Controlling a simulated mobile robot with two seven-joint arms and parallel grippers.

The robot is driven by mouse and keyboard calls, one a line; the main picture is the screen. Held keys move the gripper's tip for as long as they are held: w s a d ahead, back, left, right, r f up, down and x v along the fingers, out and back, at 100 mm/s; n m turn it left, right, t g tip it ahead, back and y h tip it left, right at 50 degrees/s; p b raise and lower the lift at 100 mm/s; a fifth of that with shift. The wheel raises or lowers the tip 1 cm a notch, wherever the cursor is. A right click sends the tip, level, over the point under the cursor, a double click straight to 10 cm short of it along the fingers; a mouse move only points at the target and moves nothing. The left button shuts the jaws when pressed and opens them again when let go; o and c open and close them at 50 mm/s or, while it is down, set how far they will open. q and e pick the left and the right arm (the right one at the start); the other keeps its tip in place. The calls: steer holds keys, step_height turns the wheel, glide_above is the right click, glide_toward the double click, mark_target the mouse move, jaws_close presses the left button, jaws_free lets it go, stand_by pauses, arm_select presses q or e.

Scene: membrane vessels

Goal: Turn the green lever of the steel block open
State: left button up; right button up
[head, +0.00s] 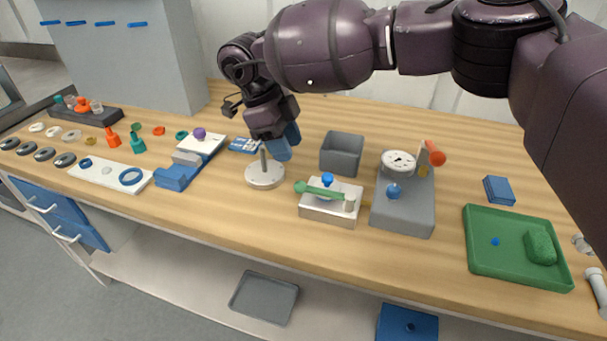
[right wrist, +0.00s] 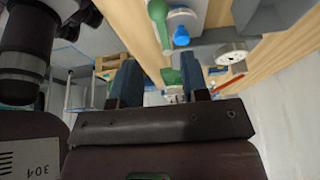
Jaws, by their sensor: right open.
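The steel block (head: 330,213) stands near the front of the bench, with the green lever (head: 322,190) lying across its top. The lever has a round green knob at its left end, and a blue knob (head: 327,179) stands above it. In the right wrist view the lever (right wrist: 160,20) and blue knob (right wrist: 181,37) show at the top, beyond the fingers. My right gripper (head: 285,145) is open, its blue fingers above the bench, left of and behind the block and apart from the lever. It also shows in the right wrist view (right wrist: 158,68). My left gripper is not in view.
A round-based stand (head: 264,176) with a thin post is close to my right gripper. A grey bin (head: 342,153) is behind the block. A grey gauge unit (head: 404,208) with an orange-handled part is right of it. A green tray (head: 500,273) lies farther right.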

mark_target(307, 187)
steer(key=x, duration=0.9)
steer(key=shift+f, duration=0.15)
steer(key=shift+c, duration=0.3)
jaws_close()
